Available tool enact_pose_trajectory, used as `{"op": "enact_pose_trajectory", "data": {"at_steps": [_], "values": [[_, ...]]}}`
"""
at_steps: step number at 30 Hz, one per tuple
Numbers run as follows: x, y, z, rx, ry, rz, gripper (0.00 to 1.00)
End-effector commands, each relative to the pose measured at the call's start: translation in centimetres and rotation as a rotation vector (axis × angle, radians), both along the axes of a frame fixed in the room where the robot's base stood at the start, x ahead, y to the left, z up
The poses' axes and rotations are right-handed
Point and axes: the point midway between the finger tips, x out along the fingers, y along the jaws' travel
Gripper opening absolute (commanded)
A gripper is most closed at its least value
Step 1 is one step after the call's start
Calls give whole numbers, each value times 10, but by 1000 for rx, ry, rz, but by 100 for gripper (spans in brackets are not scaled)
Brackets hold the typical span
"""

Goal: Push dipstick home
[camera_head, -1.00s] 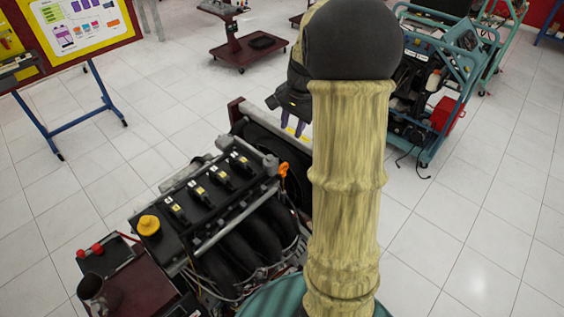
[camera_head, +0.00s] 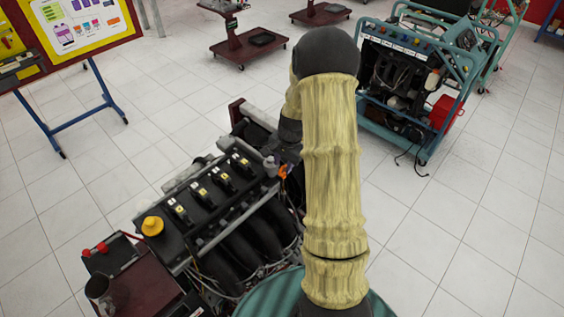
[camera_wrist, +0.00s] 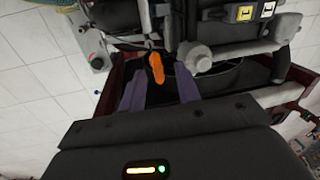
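The dipstick shows as an orange handle (camera_head: 283,170) at the far right end of the engine (camera_head: 225,190), partly hidden by my gripper (camera_head: 287,164). In the wrist view the orange handle (camera_wrist: 156,66) stands just ahead of my gripper (camera_wrist: 161,76). Its upper part lies beyond the two purple fingertips, and its lower end is between them in the picture. The fingers are apart, with a gap on both sides of the handle. I cannot tell how deep the dipstick sits; its shaft is hidden.
A yellow cap (camera_head: 152,226) sits on the engine's near left corner. A grey round fitting (camera_wrist: 197,58) is close right of the handle. A dark fan or radiator (camera_wrist: 222,78) lies behind. A blue-framed trainer (camera_head: 405,90) stands to the right, with clear floor between.

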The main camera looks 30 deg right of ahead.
Motion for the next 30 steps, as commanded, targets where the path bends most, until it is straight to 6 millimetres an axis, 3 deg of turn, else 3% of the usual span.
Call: {"op": "enact_pose_trajectory", "data": {"at_steps": [11, 12, 17, 25, 30], "values": [[2, 2, -9, 0, -1, 1, 33], [2, 2, -9, 0, -1, 3, 31], [2, 4, -9, 0, 0, 5, 0], [1, 4, -12, 2, 3, 7, 0], [0, 4, -29, 3, 6, 6, 0]]}}
